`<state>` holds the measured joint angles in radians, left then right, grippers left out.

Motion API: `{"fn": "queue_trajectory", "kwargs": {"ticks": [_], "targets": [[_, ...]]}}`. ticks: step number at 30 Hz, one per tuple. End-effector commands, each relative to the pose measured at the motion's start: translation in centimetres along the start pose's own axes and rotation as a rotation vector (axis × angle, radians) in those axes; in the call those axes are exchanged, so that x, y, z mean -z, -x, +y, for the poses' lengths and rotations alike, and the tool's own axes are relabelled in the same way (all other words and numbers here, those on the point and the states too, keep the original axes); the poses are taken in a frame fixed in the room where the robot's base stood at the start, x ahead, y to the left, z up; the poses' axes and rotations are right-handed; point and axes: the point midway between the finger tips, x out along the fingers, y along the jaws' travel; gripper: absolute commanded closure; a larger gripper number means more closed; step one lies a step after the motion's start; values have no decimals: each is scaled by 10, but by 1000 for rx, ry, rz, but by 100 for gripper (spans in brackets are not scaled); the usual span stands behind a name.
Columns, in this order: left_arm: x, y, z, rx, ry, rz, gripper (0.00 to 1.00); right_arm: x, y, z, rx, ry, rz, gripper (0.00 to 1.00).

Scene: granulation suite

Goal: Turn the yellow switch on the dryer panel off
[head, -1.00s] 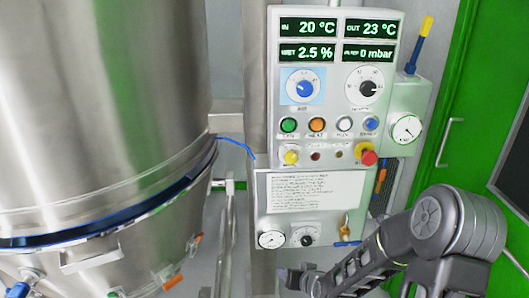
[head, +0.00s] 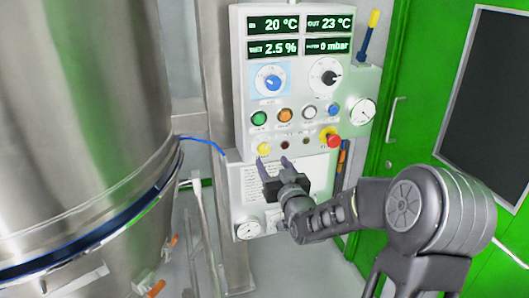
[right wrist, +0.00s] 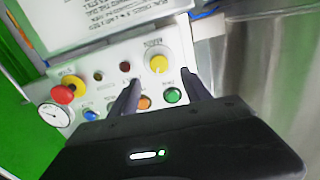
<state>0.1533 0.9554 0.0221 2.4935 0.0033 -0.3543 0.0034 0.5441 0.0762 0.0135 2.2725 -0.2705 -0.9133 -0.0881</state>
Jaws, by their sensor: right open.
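The yellow switch (head: 264,149) is a small round knob at the lower left of the dryer panel (head: 240,100), below the green button. My right gripper (head: 273,165) is open and empty, just below the switch in the head view. In the right wrist view the yellow switch (right wrist: 158,64) has a pale mark on its face and lies ahead of the gap between my two fingertips (right wrist: 161,76), apart from them as far as I can tell. My left gripper does not show.
The red emergency knob (head: 332,138) on yellow sits to the right on the same row. Green (head: 259,118) and orange (head: 284,115) buttons are just above. A blue dial (head: 272,82) is higher up. A large steel vessel (head: 80,110) stands at the left.

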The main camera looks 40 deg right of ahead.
Motion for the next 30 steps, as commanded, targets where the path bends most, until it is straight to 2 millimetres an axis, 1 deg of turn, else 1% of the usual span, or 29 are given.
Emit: {"fn": "queue_trajectory", "kwargs": {"ticks": [5,12,15,19,26,27,30], "targets": [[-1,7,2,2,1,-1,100,1,-17,-1,1,-1,-3,44],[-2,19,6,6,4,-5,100,1,-55,-1,1,0,-3,44],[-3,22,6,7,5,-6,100,1,-67,0,1,0,-2,44],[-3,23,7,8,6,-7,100,0,-74,0,1,0,-2,44],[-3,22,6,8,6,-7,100,-1,-75,0,0,0,-2,44],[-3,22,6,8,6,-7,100,-1,-75,0,0,0,-2,45],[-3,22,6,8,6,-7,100,-1,-75,0,0,0,-2,53]]}}
